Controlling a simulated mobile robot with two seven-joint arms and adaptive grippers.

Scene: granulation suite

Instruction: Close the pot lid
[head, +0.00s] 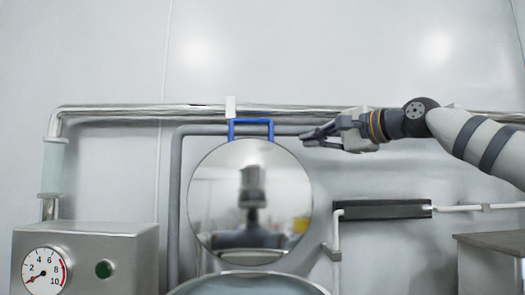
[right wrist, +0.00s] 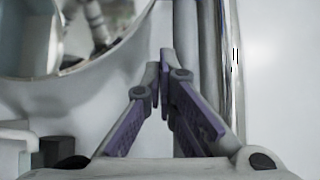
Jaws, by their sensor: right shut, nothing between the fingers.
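The pot lid (head: 250,201) is a round mirror-like disc standing raised, nearly upright, with a blue handle (head: 251,121) at its top. Below it the pot's rim (head: 248,276) shows at the bottom edge of the head view. My right gripper (head: 304,138) is to the right of the blue handle, apart from it, pointing left. It is shut and empty. In the right wrist view its fingertips (right wrist: 162,72) are together, and the lid (right wrist: 75,35) fills the upper left. My left gripper is not in view.
A metal pipe (head: 140,112) runs along the wall behind the lid and gripper. A steel box with a gauge (head: 44,272) and green button stands at the lower left. A dark bar (head: 385,209) is on the wall at right, above a metal cabinet (head: 490,265).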

